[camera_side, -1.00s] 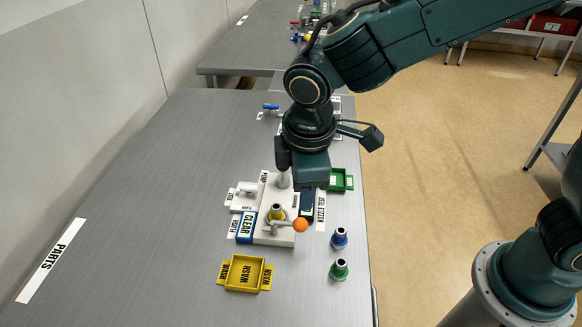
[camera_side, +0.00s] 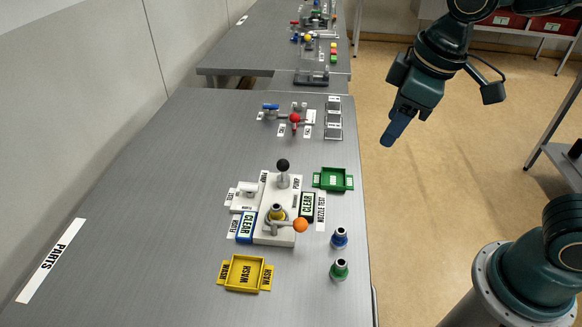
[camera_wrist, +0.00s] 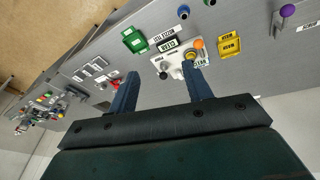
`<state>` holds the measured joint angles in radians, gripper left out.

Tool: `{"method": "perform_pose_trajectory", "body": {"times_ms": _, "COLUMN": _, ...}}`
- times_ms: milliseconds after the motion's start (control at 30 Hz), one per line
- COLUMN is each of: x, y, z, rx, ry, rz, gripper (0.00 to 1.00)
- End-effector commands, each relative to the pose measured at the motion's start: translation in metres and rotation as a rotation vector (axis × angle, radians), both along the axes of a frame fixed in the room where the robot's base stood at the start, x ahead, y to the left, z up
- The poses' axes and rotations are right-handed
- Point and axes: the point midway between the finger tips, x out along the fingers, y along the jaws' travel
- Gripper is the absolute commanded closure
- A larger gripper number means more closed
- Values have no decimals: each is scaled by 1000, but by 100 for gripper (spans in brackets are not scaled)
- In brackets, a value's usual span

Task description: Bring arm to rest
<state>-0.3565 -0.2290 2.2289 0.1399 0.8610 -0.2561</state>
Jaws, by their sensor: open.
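My gripper (camera_side: 396,130) hangs in the air past the right edge of the grey table (camera_side: 130,200), over the tan floor. In the wrist view its two blue fingers (camera_wrist: 160,88) are spread apart with nothing between them. A white pump block (camera_side: 268,236) stands on the table, with a black ball knob (camera_side: 283,165) upright at its back and an orange ball (camera_side: 300,225) on a lever at its front. A nozzle with a yellow band (camera_side: 277,212) sits on the block. The block also shows in the wrist view (camera_wrist: 178,68).
A yellow tray (camera_side: 245,273) and a green tray (camera_side: 333,179) flank the block. A blue-ringed nozzle (camera_side: 339,238) and a green-ringed nozzle (camera_side: 340,270) stand near the right edge. A red-knobbed valve (camera_side: 294,118) is farther back.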

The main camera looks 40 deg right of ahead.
Motion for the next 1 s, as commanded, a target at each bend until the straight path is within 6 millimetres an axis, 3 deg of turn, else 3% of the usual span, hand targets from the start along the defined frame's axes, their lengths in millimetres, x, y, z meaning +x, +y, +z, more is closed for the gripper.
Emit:
{"method": "perform_pose_trajectory", "body": {"times_ms": 200, "x": -33, "y": -35, "z": 14, "rx": 64, "ry": -61, "rz": -152, "gripper": 50}}
{"method": "perform_pose_trajectory", "body": {"times_ms": 500, "x": -79, "y": -66, "z": 20, "rx": 136, "ry": -142, "rz": -343, "gripper": 50}}
{"method": "perform_pose_trajectory", "body": {"times_ms": 700, "x": -100, "y": -76, "z": 17, "rx": 169, "ry": -182, "rz": -430, "gripper": 50}}
{"method": "perform_pose_trajectory", "body": {"times_ms": 1000, "x": -108, "y": -78, "z": 16, "rx": 180, "ry": -195, "rz": -462, "gripper": 50}}
